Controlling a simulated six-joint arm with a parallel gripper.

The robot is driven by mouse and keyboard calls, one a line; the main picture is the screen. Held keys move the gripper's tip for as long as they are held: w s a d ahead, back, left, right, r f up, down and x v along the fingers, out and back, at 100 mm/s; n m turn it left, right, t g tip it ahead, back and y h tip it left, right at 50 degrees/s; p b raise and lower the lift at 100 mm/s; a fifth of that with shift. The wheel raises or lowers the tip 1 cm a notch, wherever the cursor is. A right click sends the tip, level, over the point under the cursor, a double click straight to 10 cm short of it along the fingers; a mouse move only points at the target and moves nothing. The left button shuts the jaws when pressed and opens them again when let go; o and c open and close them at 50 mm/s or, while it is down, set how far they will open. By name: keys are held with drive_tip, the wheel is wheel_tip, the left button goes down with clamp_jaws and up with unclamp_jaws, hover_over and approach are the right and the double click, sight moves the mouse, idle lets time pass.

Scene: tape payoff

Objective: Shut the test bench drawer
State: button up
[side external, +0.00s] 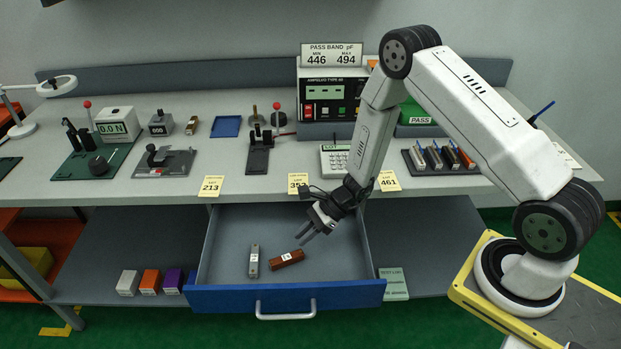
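The test bench drawer (225,297) stands pulled out below the grey bench top, its blue front facing the viewer with a pale bar handle (285,314). Inside on the drawer floor lie a grey block (254,261) and a brown block (286,259), each with a small white label. My gripper (311,237) hangs over the right part of the drawer, behind and above the handle, pointing down and left. Its dark fingers look parted, with nothing seen between them. It appears apart from the brown block, though the exact height is hard to tell.
Floor before the drawer is clear.

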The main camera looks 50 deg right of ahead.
drive_tip(key=shift+r, duration=0.4)
clamp_jaws()
wheel_tip(320, 180, up, 8)
drive_tip(key=s+a+f+n+g+h, duration=0.1)
drive_tip(key=s+a+n+g+h, duration=0.2)
drive_tip(key=n, duration=0.5)
drive_tip(key=s+a+f+n+g+h, duration=0.1)
drive_tip(key=s+a+n+g, duration=0.3)
drive_tip(key=n, duration=0.5)
drive_tip(key=s+a+f+n+g+h, duration=0.1)
drive_tip(key=s+a+n+g+h, duration=0.2)
drive_tip(key=a+n, duration=0.4)
drive_tip(key=shift+s+a+f+n+g+h, duration=0.1)
drive_tip(key=shift+s+f+n+g+h, duration=0.1)
drive_tip(key=shift+s+n+h, duration=0.2)
drive_tip(key=shift+s+a+f+n+g+h, duration=0.1)
drive_tip(key=shift+s+f+n+h, duration=0.15)
drive_tip(key=shift+s+h, duration=0.2)
drive_tip(key=w+a+r+n+t+h, duration=0.15)
drive_tip(key=a+n+t+h, duration=0.25)
drive_tip(key=a+n+t, duration=0.6)
drive_tip(key=a+r+n+t+h, duration=0.25)
drive_tip(key=a+n, duration=0.35)
drive_tip(key=n, duration=0.8)
drive_tip(key=shift+t+h, duration=0.35)
drive_tip(key=shift+h, duration=0.05)
drive_tip(key=f, duration=0.5)
drive_tip(key=shift+w+d+f, duration=0.1)
drive_tip(key=shift+w+f, duration=0.15)
drive_tip(key=shift+f, duration=0.1)
